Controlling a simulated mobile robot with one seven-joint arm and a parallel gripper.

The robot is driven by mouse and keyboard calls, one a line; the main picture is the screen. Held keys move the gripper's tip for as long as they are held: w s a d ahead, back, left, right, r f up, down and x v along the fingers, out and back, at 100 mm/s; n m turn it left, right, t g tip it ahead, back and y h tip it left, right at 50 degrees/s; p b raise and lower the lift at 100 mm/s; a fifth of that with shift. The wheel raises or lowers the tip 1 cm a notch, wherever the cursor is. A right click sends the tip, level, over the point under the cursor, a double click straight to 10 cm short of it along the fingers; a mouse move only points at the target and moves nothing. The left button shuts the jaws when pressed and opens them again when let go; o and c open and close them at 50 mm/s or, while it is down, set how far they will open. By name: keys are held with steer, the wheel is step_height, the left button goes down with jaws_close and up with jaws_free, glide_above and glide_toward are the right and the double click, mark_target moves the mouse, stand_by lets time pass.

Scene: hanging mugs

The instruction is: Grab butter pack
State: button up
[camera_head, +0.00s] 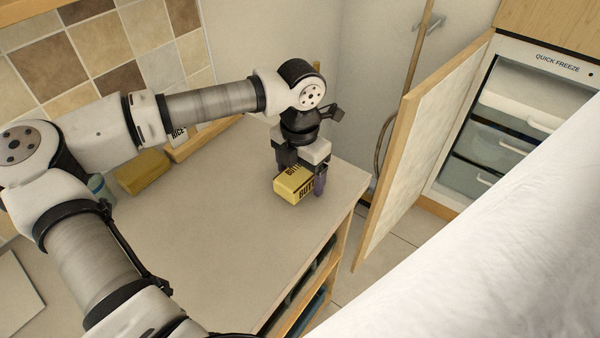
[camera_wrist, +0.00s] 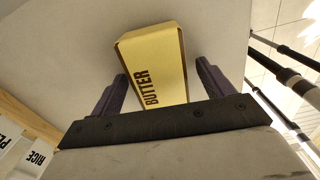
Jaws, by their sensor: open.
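The butter pack (camera_head: 294,184) is a yellow block with dark lettering, lying on the counter near its right edge. In the wrist view the butter pack (camera_wrist: 155,65) lies between and beyond my two purple fingers, its face reading BUTTER. My gripper (camera_head: 300,180) points down over the pack, with one finger visible at its right side. In the wrist view my gripper (camera_wrist: 158,85) is open, with a finger on each side of the pack's near part. A small gap shows at the right finger; the left finger is close to the pack, and contact there is unclear.
The counter (camera_head: 200,240) is clear around the pack, with its edge close on the right. A yellow block (camera_head: 142,172) and a rice box (camera_head: 178,134) stand by the tiled wall. An open cabinet door (camera_head: 425,150) and a freezer (camera_head: 520,125) are to the right.

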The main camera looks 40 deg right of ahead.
steer(key=c, duration=1.2)
steer(key=shift+r, duration=0.1)
